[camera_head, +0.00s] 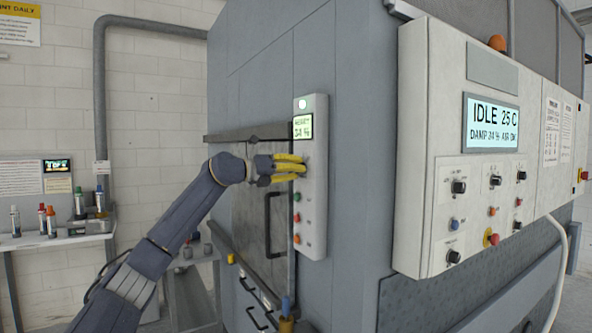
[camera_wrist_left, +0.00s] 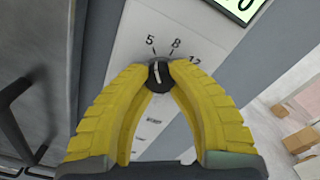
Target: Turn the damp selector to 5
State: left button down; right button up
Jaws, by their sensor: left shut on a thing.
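The damp selector (camera_wrist_left: 159,76) is a small black knob with a pale pointer mark, on a light narrow panel (camera_head: 313,240). The numbers 5, 8 and 12 are printed around its top in the left wrist view, with 5 at the upper left. The pointer is roughly upright there; I cannot tell exactly which number it meets. My left gripper (camera_head: 303,168), with yellow ridged fingers, is shut on the knob, one fingertip on each side. It also shows in the left wrist view (camera_wrist_left: 158,78). In the head view the fingers hide the knob. My right gripper is not in view.
A small green display (camera_head: 303,127) sits above the knob, and coloured buttons (camera_head: 297,218) sit below. A door handle (camera_head: 273,225) is left of the panel. A larger control box (camera_head: 480,215) at right reads IDLE 25 C. A shelf with bottles (camera_head: 55,240) stands far left.

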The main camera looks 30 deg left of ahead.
pick_arm(q)
jog(key=shift+a+r, duration=0.15)
jog(key=shift+r, duration=0.15)
jog(key=c, duration=1.1)
grip_release()
jog(key=shift+f, duration=0.2)
jog(key=shift+o, duration=0.2)
jog(key=v, duration=1.2)
